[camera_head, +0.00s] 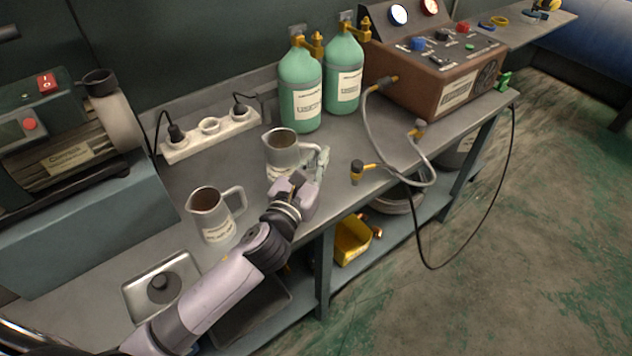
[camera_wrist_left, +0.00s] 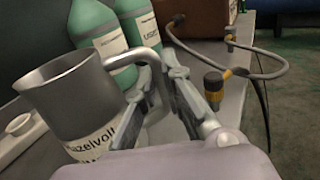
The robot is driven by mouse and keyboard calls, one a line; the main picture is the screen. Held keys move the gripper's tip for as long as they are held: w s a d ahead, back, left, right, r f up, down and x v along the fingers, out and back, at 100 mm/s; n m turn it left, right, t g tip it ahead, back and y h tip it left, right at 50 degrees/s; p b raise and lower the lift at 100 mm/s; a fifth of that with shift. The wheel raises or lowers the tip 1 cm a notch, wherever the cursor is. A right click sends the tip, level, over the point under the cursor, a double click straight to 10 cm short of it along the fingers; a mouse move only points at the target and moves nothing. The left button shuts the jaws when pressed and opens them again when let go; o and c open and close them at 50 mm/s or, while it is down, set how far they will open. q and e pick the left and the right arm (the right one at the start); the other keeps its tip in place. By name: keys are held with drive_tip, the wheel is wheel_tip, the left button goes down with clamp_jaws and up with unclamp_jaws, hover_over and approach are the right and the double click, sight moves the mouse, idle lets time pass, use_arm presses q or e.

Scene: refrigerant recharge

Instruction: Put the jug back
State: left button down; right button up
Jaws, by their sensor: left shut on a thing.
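A grey metal jug (camera_head: 281,153) with a pale label is upright by the bench's middle, in front of the green bottles. My left gripper (camera_head: 318,165) is shut on its handle, at the jug's right side. The left wrist view shows this jug (camera_wrist_left: 72,100) at the left, with the handle between the fingers (camera_wrist_left: 160,95). I cannot tell whether its base touches the bench. A second similar jug (camera_head: 211,217) stands upright on the bench to the left, its handle pointing right. My right gripper is not in view.
Two green bottles (camera_head: 300,90) stand behind the held jug, beside a power strip (camera_head: 210,135). A brown control box (camera_head: 435,85) with a hose (camera_head: 372,125) and a black-and-yellow fitting (camera_head: 357,172) is to the right.

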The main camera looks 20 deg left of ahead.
use_arm(q)
drive_tip(key=shift+f+b, duration=0.8)
drive_tip(key=shift+f, duration=1.9)
drive_tip(key=shift+f, duration=0.1)
drive_tip(key=c, duration=2.2)
unclamp_jaws()
drive_tip(key=shift+f, duration=0.15)
drive_tip(key=o, duration=0.5)
drive_tip(key=shift+s+r, duration=0.1)
drive_tip(key=shift+r, duration=0.1)
drive_tip(key=s, duration=0.3)
drive_tip(key=s+a+b, duration=0.1)
drive_tip(key=s, duration=0.6)
drive_tip(key=shift+s+a, duration=0.15)
drive_tip(key=shift+a, duration=0.05)
drive_tip(key=shift+s+a, duration=0.1)
drive_tip(key=shift+s, duration=0.6)
